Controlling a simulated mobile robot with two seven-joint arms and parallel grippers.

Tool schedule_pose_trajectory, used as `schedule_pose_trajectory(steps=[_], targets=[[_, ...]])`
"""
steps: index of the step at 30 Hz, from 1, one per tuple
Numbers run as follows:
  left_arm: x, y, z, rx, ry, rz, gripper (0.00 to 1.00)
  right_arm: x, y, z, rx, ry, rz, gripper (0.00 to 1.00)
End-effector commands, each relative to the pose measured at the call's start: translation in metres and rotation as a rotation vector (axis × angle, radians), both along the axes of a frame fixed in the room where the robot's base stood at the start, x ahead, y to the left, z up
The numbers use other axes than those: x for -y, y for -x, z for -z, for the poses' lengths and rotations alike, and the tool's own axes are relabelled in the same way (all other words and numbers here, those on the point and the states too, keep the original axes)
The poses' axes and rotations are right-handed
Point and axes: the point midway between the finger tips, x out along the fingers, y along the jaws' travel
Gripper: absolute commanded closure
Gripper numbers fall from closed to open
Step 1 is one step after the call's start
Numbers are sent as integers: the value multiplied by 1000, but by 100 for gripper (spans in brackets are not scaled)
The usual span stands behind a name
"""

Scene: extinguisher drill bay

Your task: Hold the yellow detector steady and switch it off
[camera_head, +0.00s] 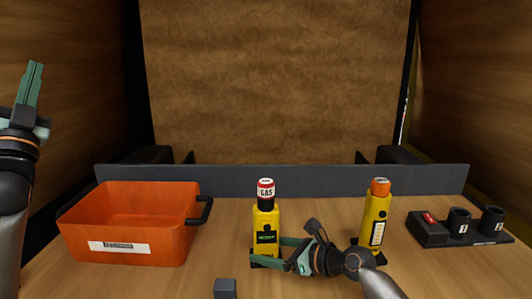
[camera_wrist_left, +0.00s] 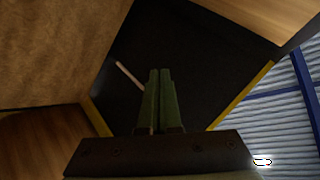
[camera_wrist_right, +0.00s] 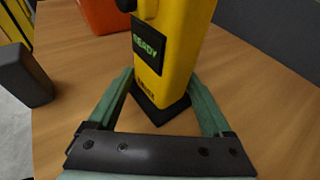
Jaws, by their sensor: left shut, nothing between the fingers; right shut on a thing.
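The yellow detector (camera_head: 265,220) stands upright on the table in the middle of the head view. It has a black neck and a red-and-white cap (camera_head: 266,189) marked GAS. Its dark display (camera_wrist_right: 147,44) reads READY in green in the right wrist view. My right gripper (camera_head: 266,250) is shut on the detector's lower body, one finger on each side, just above its black base (camera_wrist_right: 160,107). My left gripper (camera_head: 33,75) is raised at the far left, well away from the detector. Its fingers (camera_wrist_left: 160,90) are together and empty. The detector's top is out of the right wrist view.
An orange bin (camera_head: 130,230) with a black handle stands left of the detector. A second yellow device (camera_head: 373,225) with an orange cap stands to the right, near my right arm. A dark holder (camera_head: 462,228) with two cups is farther right. A small dark block (camera_head: 225,288) is in front.

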Motion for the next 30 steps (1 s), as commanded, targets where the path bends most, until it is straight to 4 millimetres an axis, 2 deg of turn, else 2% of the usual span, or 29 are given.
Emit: schedule_pose_trajectory(steps=[1,6,14,20,24,30], targets=[[22,-8,15,-33,-17,39,100,0,0,1,-1,2,1,65],[90,-25,63,-134,-60,163,100,0,0,1,0,1,1,65],[191,-27,144,-293,-102,361,100,0,0,1,0,1,1,65],[266,-8,207,-419,-116,525,100,0,0,1,0,1,1,65],[315,16,250,-508,-116,643,100,0,0,1,0,1,1,65],[374,60,299,-623,-104,798,100,0,0,1,0,1,1,65]])
